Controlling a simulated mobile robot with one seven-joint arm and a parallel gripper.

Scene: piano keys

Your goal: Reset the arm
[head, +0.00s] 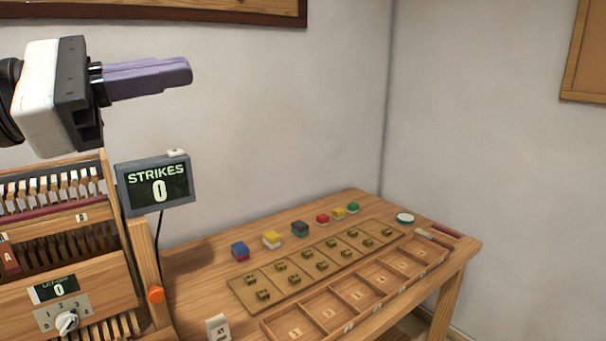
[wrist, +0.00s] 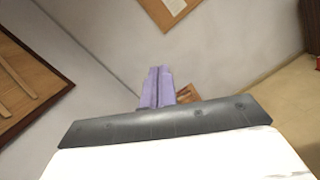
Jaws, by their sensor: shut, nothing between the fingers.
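My gripper (head: 190,72) is at the upper left of the head view, raised above the piano-like wooden device and the strikes display. Its purple fingers are together with nothing between them, and they point right, roughly level. In the wrist view the shut purple fingers (wrist: 160,72) show at the centre, beyond the dark edge of the gripper body. They touch nothing, with wall behind them.
The wooden device (head: 95,270) with keys and a dial (head: 67,321) stands at lower left. A display (head: 157,184) reads "STRIKES 0". A wooden table (head: 466,244) holds coloured blocks (head: 300,229), a board and a compartment tray (head: 330,319). Air right of my gripper is free.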

